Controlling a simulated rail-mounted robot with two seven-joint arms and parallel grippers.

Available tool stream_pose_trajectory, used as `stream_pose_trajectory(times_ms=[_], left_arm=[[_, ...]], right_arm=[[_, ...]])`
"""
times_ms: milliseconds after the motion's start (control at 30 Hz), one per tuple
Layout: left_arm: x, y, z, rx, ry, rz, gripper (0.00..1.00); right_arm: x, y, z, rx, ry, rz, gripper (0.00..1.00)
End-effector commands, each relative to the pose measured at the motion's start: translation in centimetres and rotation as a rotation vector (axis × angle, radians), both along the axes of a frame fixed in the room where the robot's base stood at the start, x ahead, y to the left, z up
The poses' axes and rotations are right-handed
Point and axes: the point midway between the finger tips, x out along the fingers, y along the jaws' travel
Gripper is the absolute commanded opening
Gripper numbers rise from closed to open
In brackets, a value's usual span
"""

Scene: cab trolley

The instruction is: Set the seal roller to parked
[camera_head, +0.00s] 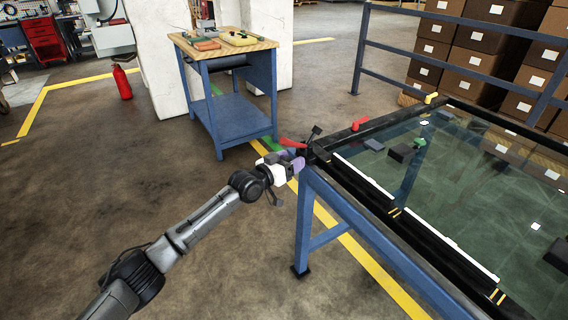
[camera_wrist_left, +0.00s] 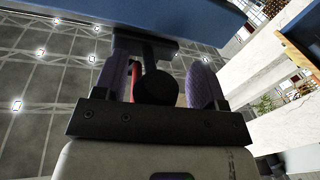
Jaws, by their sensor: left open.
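My left gripper (camera_head: 296,167) is at the near left corner of the glass-topped trolley (camera_head: 311,195). In the left wrist view my left gripper (camera_wrist_left: 155,78) is open, with its purple fingers on either side of a dark round knob (camera_wrist_left: 156,92). The knob seems to sit between the fingers; I cannot tell whether either touches it. A red lever (camera_head: 293,144) and a small black handle (camera_head: 316,131) stand at that corner; a red part (camera_wrist_left: 135,82) shows behind the knob. I cannot tell for sure which part is the seal roller. My right gripper is not in view.
A blue workbench (camera_head: 240,120) with tools on its wooden top stands behind the trolley corner. A red extinguisher (camera_head: 122,82) stands by a pillar. A blue railing (camera_head: 420,54) and stacked boxes (camera_head: 480,62) are at the back right. Floor at left is clear.

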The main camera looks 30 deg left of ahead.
Motion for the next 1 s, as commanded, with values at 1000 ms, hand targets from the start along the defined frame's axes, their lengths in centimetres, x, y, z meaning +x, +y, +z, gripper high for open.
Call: stream_pose_trajectory(times_ms=[1000], left_arm=[[-12.5,4.2,0.0,0.002,0.002,0.002,0.64]], right_arm=[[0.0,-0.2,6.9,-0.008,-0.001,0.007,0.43]])
